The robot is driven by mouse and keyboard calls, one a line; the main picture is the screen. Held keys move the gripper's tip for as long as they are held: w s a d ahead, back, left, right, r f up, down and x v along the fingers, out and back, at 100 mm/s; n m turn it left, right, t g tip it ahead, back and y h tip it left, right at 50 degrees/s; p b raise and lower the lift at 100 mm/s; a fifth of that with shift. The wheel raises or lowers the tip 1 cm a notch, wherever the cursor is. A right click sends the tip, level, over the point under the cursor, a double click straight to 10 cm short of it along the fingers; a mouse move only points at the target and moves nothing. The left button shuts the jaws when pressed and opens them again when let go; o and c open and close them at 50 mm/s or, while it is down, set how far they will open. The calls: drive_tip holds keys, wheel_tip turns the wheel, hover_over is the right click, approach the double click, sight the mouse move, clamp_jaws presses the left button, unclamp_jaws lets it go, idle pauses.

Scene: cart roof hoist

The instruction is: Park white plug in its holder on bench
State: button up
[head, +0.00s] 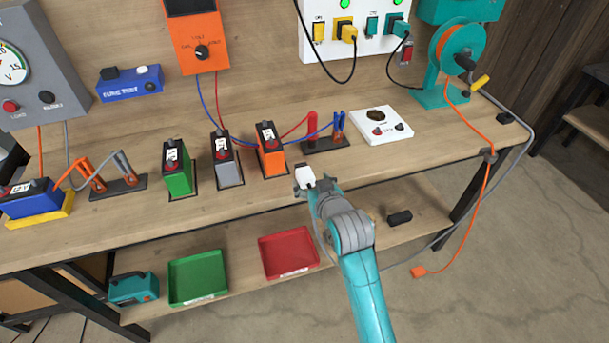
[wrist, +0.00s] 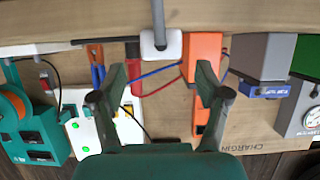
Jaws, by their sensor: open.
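The white plug (head: 304,176) is at the front edge of the bench (head: 230,210), just past my gripper's tip in the head view. In the wrist view the white plug (wrist: 160,46) lies ahead of and between the fingers, with a grey cable running from it over the bench edge. My gripper (head: 320,187) is open, and its two fingers (wrist: 161,82) are spread with a gap between them and the plug. I cannot make out a separate holder under the plug or whether the plug is seated.
An orange block (head: 270,160), a grey block (head: 228,172) and a green block (head: 177,178) stand left of the plug. A white panel (head: 382,124) lies behind right. Red (head: 290,274) and green (head: 198,300) trays sit on the lower shelf.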

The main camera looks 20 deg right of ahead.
sight(307, 176)
drive_tip(key=shift+x, duration=3.25)
drive_tip(key=shift+a, duration=0.1)
drive_tip(key=c, duration=1.4)
